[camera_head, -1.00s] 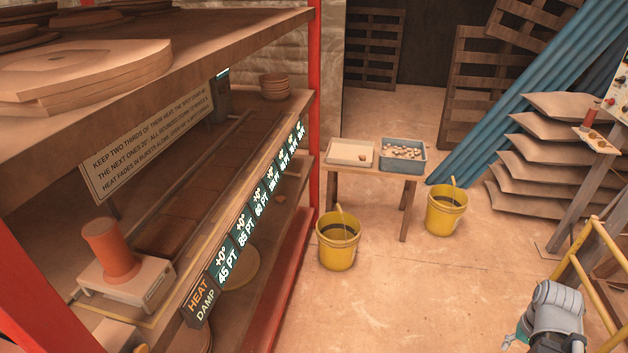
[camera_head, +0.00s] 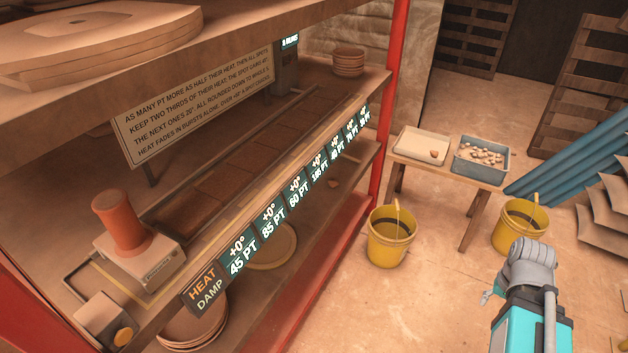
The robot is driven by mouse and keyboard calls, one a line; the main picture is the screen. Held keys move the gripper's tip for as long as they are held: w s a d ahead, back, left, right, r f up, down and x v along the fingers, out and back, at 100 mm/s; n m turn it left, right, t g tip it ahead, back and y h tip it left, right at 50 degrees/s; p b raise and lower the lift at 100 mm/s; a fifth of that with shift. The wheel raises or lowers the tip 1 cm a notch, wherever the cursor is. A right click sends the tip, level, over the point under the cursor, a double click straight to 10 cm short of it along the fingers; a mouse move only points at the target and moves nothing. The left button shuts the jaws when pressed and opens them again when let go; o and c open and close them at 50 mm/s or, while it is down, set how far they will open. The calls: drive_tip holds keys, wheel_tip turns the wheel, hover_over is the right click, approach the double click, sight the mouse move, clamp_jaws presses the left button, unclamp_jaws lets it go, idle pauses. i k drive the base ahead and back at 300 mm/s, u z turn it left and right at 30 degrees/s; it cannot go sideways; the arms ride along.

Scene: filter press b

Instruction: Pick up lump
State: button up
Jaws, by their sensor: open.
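A single brown lump (camera_head: 434,154) lies in the right part of the white tray (camera_head: 408,146), on the small wooden table beyond the shelf rack. Several small pale lumps (camera_head: 484,155) lie in the blue bin (camera_head: 459,167) to its right. My gripper (camera_head: 530,262) is the grey end of the teal arm at the lower right. It is open and well apart from the tray and the bin. Its fingertips are hard to make out, and I see nothing held.
The shelf rack with a red post (camera_head: 390,100) fills the left. An orange cylinder (camera_head: 119,220) stands on a pale box there. Yellow buckets (camera_head: 391,246) stand by the wooden table (camera_head: 470,177). Open floor lies between rack and arm. Blue tubes (camera_head: 575,160) lean at right.

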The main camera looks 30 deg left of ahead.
sight(332, 183)
drive_tip(key=u, duration=0.5)
drive_tip(key=i, duration=0.9)
drive_tip(key=u, duration=0.6)
drive_tip(key=k, duration=0.95)
drive_tip(key=u, duration=0.15)
drive_tip(key=i, duration=0.85)
